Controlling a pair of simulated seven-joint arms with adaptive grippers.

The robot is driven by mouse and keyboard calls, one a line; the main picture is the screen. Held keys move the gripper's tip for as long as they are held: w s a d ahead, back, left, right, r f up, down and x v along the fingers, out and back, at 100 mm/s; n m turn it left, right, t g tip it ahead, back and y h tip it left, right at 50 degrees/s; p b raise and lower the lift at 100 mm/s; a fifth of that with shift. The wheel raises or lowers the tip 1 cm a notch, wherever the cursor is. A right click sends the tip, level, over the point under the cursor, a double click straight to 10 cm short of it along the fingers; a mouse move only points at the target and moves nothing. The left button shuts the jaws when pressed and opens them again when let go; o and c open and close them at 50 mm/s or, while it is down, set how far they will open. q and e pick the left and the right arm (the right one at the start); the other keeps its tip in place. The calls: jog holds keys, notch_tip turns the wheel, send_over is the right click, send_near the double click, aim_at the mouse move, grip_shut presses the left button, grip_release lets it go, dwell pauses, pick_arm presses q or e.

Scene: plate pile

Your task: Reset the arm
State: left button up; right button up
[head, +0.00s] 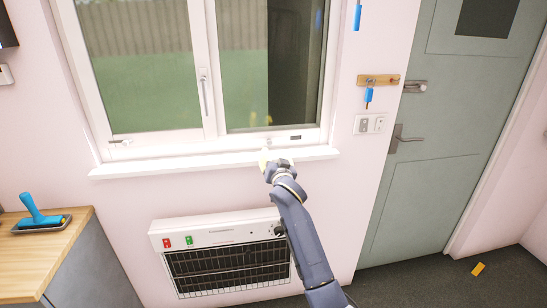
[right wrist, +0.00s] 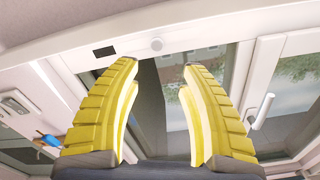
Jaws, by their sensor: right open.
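My right arm reaches up from the bottom of the head view. Its gripper (head: 266,157) is in front of the window sill (head: 130,168), small and partly hidden behind its own wrist. In the right wrist view the two yellow fingers of my right gripper (right wrist: 160,68) stand apart with nothing between them. Behind them are the window frame and glass. I cannot tell whether the fingers touch the sill or frame. My left gripper is not in view.
A white heater (head: 225,250) is on the wall below the window. A wooden counter (head: 75,232) with a blue roller (head: 38,212) on a tray is at left. A yellow object (head: 478,269) lies on the floor.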

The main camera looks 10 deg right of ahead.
dwell(0.3)
